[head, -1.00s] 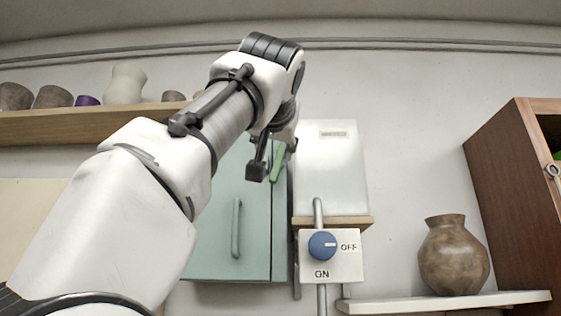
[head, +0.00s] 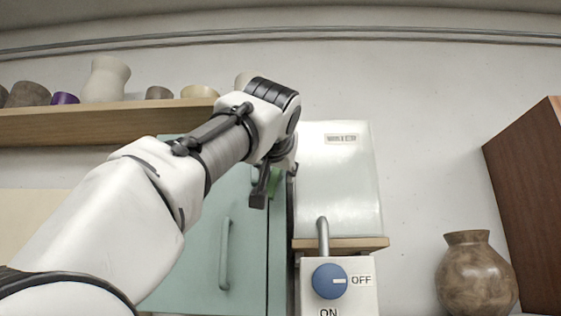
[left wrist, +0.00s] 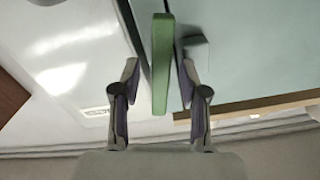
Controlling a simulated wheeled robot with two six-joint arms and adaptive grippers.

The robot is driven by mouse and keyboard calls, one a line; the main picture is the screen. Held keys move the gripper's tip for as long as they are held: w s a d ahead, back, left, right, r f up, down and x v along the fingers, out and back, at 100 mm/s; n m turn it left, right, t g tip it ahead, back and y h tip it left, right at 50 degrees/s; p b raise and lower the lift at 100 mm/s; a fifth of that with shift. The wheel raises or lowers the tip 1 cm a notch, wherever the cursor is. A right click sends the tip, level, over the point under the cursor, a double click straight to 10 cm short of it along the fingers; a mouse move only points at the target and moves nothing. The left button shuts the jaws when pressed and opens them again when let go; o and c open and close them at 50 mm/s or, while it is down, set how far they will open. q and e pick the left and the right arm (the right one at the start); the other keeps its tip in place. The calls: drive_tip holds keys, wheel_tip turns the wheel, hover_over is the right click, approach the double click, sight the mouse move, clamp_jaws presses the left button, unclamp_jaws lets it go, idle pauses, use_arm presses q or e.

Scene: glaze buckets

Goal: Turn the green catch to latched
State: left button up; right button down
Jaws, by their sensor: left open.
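The green catch (head: 273,184) is a flat bar at the right edge of the pale teal cabinet (head: 190,265). In the head view it hangs roughly upright, and my gripper hides its upper part. My left gripper (head: 276,182) is open at the catch. In the left wrist view the catch (left wrist: 160,62) stands lengthwise between the two fingers of the left gripper (left wrist: 159,75), with a gap on both sides. My right gripper is in neither view.
A white box (head: 338,185) is on the wall just right of the cabinet, above a blue knob (head: 329,281) marked OFF and ON. A shelf (head: 95,124) with pots runs at upper left. A brown vase (head: 476,275) and a wooden cabinet (head: 530,210) are at right.

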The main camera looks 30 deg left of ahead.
use_arm(q)
drive_tip(key=shift+s+d+r, duration=0.35)
drive_tip(key=shift+s+d, duration=0.05)
drive_tip(key=shift+s, duration=0.3)
drive_tip(key=c, duration=0.5)
drive_tip(key=shift+w, duration=0.1)
clamp_jaws()
drive_tip(key=shift+f+m, duration=0.1)
drive_tip(key=shift+m, duration=0.2)
drive_tip(key=m, duration=1.4)
drive_tip(key=shift+d, duration=0.1)
drive_tip(key=shift+r, duration=0.2)
